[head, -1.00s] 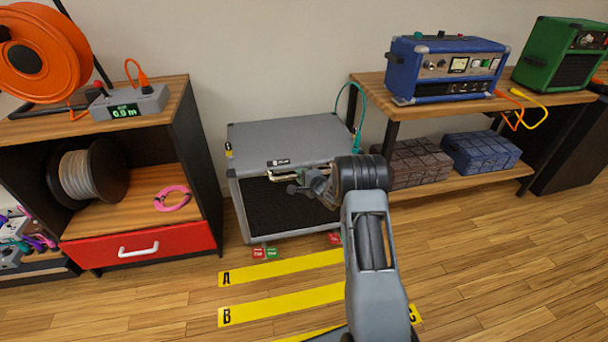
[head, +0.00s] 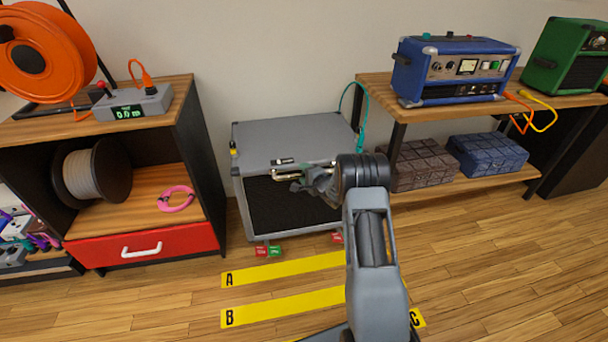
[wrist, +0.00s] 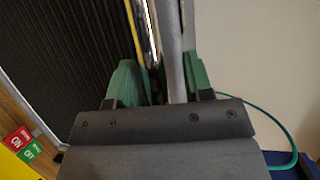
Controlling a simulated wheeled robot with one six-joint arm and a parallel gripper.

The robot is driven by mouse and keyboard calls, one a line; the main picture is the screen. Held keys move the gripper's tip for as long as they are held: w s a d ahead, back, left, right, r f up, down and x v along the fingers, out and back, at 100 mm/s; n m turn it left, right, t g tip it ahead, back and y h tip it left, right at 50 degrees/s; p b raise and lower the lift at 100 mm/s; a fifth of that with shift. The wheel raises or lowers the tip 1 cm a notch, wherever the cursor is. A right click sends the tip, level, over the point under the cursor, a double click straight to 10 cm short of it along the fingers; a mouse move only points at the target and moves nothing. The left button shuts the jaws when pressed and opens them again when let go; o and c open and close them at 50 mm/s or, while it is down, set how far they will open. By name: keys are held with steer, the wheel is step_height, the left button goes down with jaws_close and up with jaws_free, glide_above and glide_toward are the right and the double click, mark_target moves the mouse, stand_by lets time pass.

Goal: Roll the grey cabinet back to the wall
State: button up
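The grey cabinet (head: 290,135) stands close to the wall between two shelf units, with a dark grille front (head: 290,205). A metal handle (head: 300,174) runs along the upper front edge; my gripper (head: 308,184) is at its right part. In the wrist view, the green fingertips of my gripper (wrist: 160,85) are apart. A shiny bar (wrist: 151,35) and a grey edge strip (wrist: 173,45) lie between them, with the grille at the left. I see no clear clamping on the bar. My wrist hides the cabinet's right front part.
Yellow floor strips A (head: 285,269) and B (head: 285,306) lie before the cabinet. Red and green tags (head: 268,251) are at its foot. A teal cable (head: 362,115) hangs behind its right side. The left shelf (head: 190,120) and right shelf (head: 375,90) flank it closely.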

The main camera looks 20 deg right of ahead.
steer(key=p+v, duration=0.4)
steer(key=v, duration=1)
steer(key=shift+w, duration=0.1)
steer(key=s+a+r+n+g+h+p, duration=0.25)
steer(key=r+p, duration=0.45)
steer(key=r, duration=0.7)
steer(key=s+a+r+n+g+h+p, duration=0.15)
steer(key=r+n+h+p, duration=0.4)
steer(key=r, duration=0.75)
steer(key=s+a+r+n+g+y+p, duration=0.1)
steer(key=s+a+r+n+g+p, duration=0.2)
steer(key=s+r+p, duration=0.4)
steer(key=s+a+r+n+g+y+p, duration=0.2)
steer(key=s+a+r+n+g+p, duration=0.2)
steer(key=s+a+r+p, duration=0.3)
steer(key=s+r, duration=0.4)
steer(key=s, duration=0.4)
steer(key=shift+n+g+y, duration=0.3)
steer(key=shift+g, duration=0.1)
steer(key=shift+s+r, duration=0.1)
steer(key=shift+s, duration=0.1)
